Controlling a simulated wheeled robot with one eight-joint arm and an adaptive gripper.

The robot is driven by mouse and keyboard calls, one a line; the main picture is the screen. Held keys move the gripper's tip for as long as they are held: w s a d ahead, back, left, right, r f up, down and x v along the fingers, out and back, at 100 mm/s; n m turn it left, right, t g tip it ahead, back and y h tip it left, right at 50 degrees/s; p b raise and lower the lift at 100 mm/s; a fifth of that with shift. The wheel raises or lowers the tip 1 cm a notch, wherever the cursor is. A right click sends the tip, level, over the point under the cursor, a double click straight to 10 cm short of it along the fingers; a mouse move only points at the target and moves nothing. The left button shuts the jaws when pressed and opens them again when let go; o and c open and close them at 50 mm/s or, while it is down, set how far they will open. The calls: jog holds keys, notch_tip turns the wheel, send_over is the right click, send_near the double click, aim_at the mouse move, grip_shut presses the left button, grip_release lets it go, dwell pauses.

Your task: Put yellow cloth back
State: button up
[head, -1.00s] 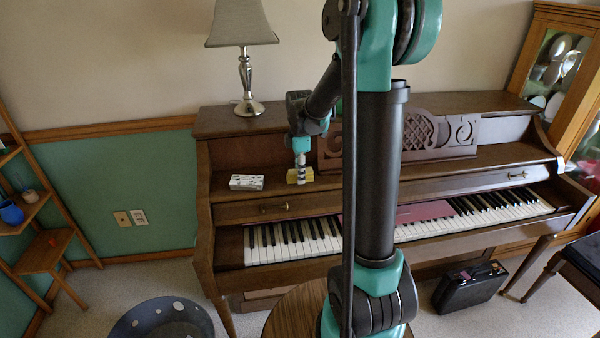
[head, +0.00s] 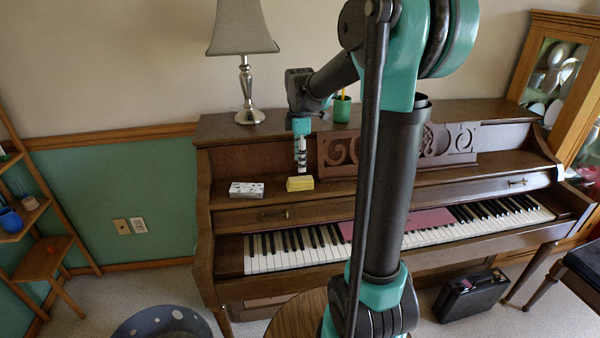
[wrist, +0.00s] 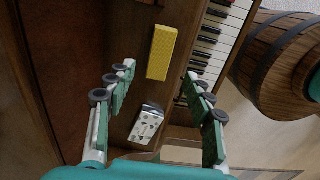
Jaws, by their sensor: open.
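The yellow cloth (head: 300,184) is a small folded block lying on the piano's wooden shelf above the keys. It also shows in the wrist view (wrist: 162,52), beyond my fingertips and between their lines. My gripper (head: 301,168) is above the cloth in the head view, pointing down and apart from it. In the wrist view my gripper (wrist: 160,82) has its two fingers spread wide with nothing between the tips.
A white box with dark marks (head: 246,190) lies on the shelf left of the cloth. A lamp (head: 246,80) and a green cup (head: 342,107) stand on the piano top. A carved music stand (head: 450,145) rises behind the shelf. A barrel (wrist: 275,65) stands by the keys.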

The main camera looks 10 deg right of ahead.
jog(key=s+d+f+m+t, duration=0.2)
jog(key=s+f+m, duration=0.4)
jog(key=s+m, duration=0.3)
jog(key=s+d+f+m+t, duration=0.2)
jog(key=s+f+m, duration=0.4)
jog(key=s+m, duration=0.3)
jog(key=s, duration=0.4)
jog(key=shift+f, duration=0.3)
jog(key=shift+o, duration=0.3)
